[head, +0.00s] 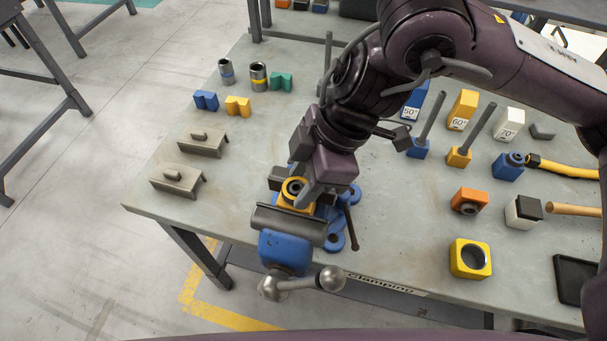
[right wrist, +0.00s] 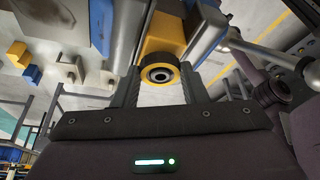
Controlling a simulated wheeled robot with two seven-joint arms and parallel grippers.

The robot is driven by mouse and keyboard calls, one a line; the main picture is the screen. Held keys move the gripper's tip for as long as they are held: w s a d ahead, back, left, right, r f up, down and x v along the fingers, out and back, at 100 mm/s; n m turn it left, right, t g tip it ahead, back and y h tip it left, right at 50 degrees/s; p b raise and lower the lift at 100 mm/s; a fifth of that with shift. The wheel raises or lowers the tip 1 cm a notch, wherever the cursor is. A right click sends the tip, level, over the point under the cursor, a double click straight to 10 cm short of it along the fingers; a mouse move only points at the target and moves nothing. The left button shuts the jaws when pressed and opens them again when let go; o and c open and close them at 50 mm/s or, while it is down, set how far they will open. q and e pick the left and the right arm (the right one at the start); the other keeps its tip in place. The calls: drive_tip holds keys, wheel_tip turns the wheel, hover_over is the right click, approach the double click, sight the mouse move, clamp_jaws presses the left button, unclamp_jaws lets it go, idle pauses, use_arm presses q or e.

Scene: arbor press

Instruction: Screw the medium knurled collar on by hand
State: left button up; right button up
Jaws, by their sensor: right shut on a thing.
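A blue bench vise (head: 283,252) stands at the table's front edge with a yellow block (head: 283,206) at its jaws. A dark round collar (head: 293,187) sits at the top of this block. In the right wrist view the collar (right wrist: 160,74) shows end-on as a yellow-rimmed ring with a dark bore, against the yellow block (right wrist: 166,34). My right gripper (head: 301,192) reaches down over the vise and is shut on the collar, one finger on each side. The thread is hidden, so I cannot tell how far the collar is on. My left gripper is not in view.
Two banded cylinders (head: 258,76) and several coloured V-blocks (head: 238,106) stand at the back left. Grey handled blocks (head: 178,180) lie at the left. Angle blocks (head: 462,110), an orange block (head: 469,201) and a yellow bored block (head: 470,259) stand at right. The vise handle (head: 302,283) overhangs the front edge.

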drive_tip(key=shift+f, duration=0.15)
idle(0.7)
drive_tip(key=o, duration=1.1)
drive_tip(key=shift+o, duration=0.2)
